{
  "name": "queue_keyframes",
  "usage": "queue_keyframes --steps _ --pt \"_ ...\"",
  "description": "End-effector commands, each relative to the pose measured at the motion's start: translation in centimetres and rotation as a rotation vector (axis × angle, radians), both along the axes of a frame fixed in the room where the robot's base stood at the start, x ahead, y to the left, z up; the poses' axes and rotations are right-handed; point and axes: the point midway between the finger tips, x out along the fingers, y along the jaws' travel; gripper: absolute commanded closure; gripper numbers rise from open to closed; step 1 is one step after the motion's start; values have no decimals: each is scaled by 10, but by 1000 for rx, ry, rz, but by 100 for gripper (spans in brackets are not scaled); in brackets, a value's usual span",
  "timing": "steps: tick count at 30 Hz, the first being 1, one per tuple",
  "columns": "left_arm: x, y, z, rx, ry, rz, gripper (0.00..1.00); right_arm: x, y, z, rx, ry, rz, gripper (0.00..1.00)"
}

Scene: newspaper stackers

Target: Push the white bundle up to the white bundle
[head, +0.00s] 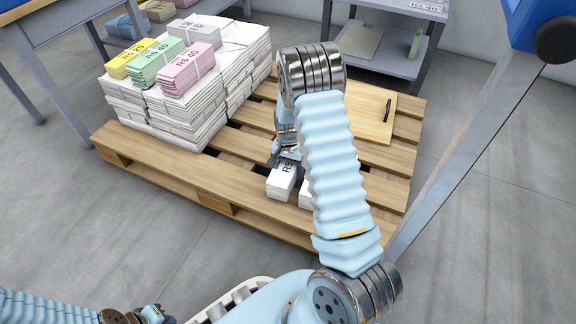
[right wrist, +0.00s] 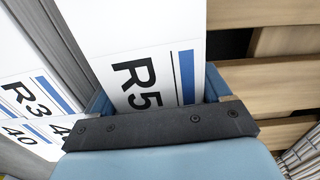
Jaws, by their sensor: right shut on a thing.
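A white bundle (head: 282,182) marked "R5" stands on the front part of the wooden pallet. My right gripper (head: 287,160) reaches down to its far end. In the right wrist view the bundle (right wrist: 135,60) sits between the two fingers (right wrist: 158,108), which are shut on it. A second white bundle (head: 306,196) is just to its right in the head view, mostly hidden behind my right arm. White printed paper (right wrist: 25,90) marked "R3" and "40" shows at the left of the right wrist view. My left gripper (head: 152,314) is at the bottom left, away from the pallet, its opening unclear.
The pallet (head: 205,176) carries a tall stack of white newspapers (head: 190,112) at the back left, with yellow, green, pink and white bundles on top. A wooden board with a black handle (head: 365,113) lies at the back right. A grey shelf (head: 385,55) stands behind.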

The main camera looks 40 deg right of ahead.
Motion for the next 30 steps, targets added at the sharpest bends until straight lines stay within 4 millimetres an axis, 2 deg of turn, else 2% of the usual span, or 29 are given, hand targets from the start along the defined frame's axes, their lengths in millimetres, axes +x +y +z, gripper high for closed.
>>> queue_keyframes --steps 28,29,30 --pt "0 0 -2 0 -1 0 100 1 0 -6 0 -4 5 100" --pt "0 0 -2 0 -1 0 100 1 0 -6 0 -4 5 20" --pt "0 0 -2 0 -1 0 100 1 0 -6 0 -4 5 14"
